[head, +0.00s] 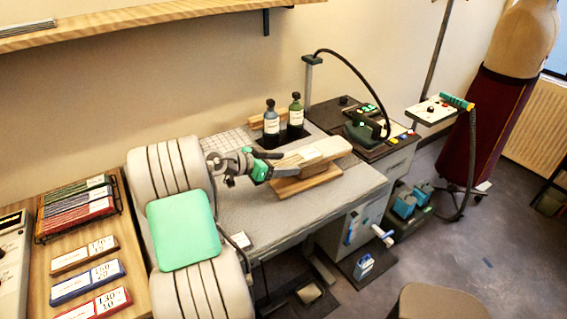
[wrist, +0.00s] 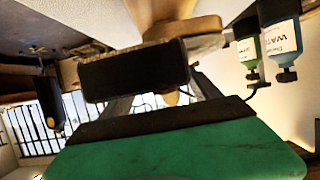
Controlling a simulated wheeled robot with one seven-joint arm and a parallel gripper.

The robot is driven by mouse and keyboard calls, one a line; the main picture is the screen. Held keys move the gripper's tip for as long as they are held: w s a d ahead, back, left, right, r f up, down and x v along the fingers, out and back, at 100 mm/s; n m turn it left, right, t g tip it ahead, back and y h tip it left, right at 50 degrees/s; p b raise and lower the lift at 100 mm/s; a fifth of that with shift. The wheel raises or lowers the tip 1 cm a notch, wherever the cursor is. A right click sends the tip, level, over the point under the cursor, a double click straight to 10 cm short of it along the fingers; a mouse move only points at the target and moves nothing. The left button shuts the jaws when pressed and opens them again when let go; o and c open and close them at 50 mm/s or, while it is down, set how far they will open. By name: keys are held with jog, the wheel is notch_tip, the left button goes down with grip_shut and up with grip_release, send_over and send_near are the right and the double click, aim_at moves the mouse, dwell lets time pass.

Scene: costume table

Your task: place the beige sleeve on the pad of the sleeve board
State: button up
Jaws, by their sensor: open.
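The sleeve board stands on the grey table, with its wooden base (head: 305,184) below a raised, padded arm. A pale beige piece (head: 328,149), apparently the beige sleeve, lies along the top of the board and has a white label; I cannot make out where sleeve ends and pad begins. My gripper (head: 275,164) is open at the left end of the board, close to the pale piece; contact cannot be told. In the wrist view, the rounded wooden end of the board (wrist: 195,30) shows beyond the dark fingers, which hide part of it.
An iron (head: 362,132) sits on the unit at right. A rack of colored packets (head: 75,208) and several labelled boxes lie on the wooden table at left. The table's front right is clear.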

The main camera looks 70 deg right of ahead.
jog(key=b+v, duration=0.2)
jog(key=v, duration=1)
jog(key=shift+r, duration=0.1)
jog(key=w+a+f+n+t+y, duration=0.1)
jog(key=w+a+n+t+y, duration=0.1)
jog(key=w+a+n+t, duration=0.6)
jog(key=w+a+f+n+t+y, duration=0.2)
jog(key=w+a+n, duration=0.3)
jog(key=w+a, duration=0.7)
jog(key=s+a+f+n+t+y, duration=0.1)
jog(key=s+a+n+y, duration=0.2)
jog(key=a, duration=1.1)
jog(key=s+a+f+n+t+y, duration=0.1)
jog(key=s+a+n+y, duration=0.2)
jog(key=a+n, duration=0.7)
jog(key=s+a, duration=0.1)
jog(key=a, duration=0.4)
jog(key=shift+f+n, duration=0.15)
jog(key=shift+n, duration=0.15)
jog(key=shift+d, duration=0.1)
jog(key=shift+c, duration=0.2)
